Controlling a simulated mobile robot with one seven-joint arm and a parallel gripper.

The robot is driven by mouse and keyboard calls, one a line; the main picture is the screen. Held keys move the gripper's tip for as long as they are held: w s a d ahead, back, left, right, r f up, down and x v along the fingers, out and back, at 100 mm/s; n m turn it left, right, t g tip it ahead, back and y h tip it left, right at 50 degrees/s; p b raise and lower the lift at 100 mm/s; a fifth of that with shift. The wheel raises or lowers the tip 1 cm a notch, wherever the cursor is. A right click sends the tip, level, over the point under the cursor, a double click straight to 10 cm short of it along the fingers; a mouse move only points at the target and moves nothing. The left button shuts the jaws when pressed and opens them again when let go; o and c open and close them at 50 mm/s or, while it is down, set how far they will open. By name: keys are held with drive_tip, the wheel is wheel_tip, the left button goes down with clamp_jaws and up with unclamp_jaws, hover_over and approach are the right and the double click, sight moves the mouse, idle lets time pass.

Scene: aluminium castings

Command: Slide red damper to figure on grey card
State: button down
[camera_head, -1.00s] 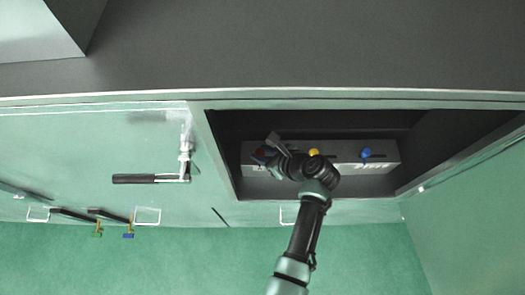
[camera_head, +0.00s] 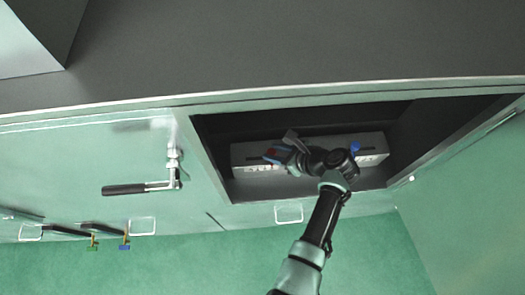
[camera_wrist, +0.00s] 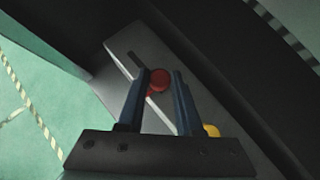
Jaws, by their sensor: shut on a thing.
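The red damper (camera_wrist: 158,80) is a round red knob on top of a pale grey box (camera_wrist: 122,50). In the wrist view my gripper (camera_wrist: 161,76) has its two blue fingers on either side of the red knob, closed on it. In the head view my gripper (camera_head: 274,154) is over the left part of the box (camera_head: 375,143), inside the open recess, and mostly covers the red knob. White markings (camera_head: 262,168) show on the box front, too small to read. I cannot make out a grey card.
A yellow knob (camera_wrist: 211,130) sits beside the right finger. A blue knob (camera_head: 355,147) stands near the box's right end. Recess walls enclose the box. A black-handled lever (camera_head: 140,188) is on the panel to the left.

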drive_tip(key=shift+d, duration=0.25)
drive_tip(key=c, duration=0.6)
unclamp_jaws()
drive_tip(key=shift+d, duration=0.1)
drive_tip(key=b+v, duration=0.1)
drive_tip(key=v, duration=1.2)
drive_tip(key=shift+s, duration=0.1)
drive_tip(key=shift+f, duration=0.1)
